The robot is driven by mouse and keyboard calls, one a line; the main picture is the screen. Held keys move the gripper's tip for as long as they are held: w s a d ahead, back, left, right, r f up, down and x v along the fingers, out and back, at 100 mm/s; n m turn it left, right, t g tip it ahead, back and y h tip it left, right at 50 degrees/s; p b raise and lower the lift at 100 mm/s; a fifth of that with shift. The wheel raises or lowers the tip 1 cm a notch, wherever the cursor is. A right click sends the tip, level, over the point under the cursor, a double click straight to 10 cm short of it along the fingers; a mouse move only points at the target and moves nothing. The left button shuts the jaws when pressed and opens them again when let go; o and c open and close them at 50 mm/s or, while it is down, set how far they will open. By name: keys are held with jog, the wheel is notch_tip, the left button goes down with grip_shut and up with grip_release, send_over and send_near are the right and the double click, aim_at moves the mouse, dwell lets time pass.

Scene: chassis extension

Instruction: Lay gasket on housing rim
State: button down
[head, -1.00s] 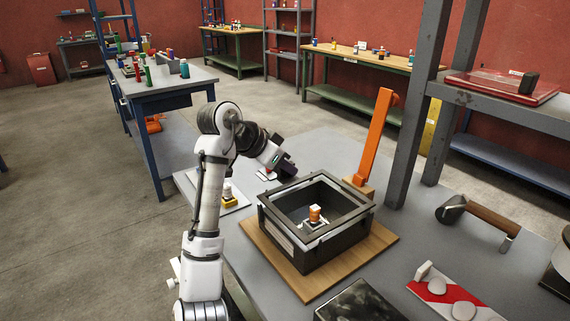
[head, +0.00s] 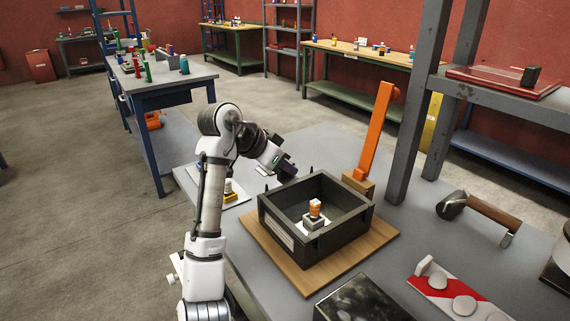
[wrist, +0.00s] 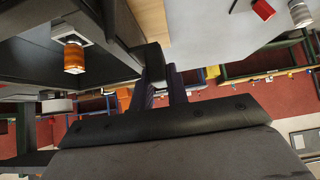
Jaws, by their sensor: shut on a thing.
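The dark square housing (head: 318,249) stands open on a wooden board. The dark gasket frame (head: 343,219) lies along its rim in the head view. I cannot tell if it touches the rim all round. My gripper (head: 291,174) is at the back edge of the housing. In the wrist view my gripper (wrist: 160,84) is shut on a dark block-like part of the gasket (wrist: 152,60). Its fingers partly hide the grip. An orange-and-white part (head: 315,209) stands inside the housing.
The wooden board (head: 375,243) lies under the housing. An orange upright lever (head: 375,135) stands close behind it. A grey shelf post (head: 409,130) is to the right. A mallet (head: 475,210), a red-and-white plate (head: 450,294) and a dark box (head: 360,303) lie nearby.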

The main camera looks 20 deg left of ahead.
jog(key=c, duration=1.3)
grip_release()
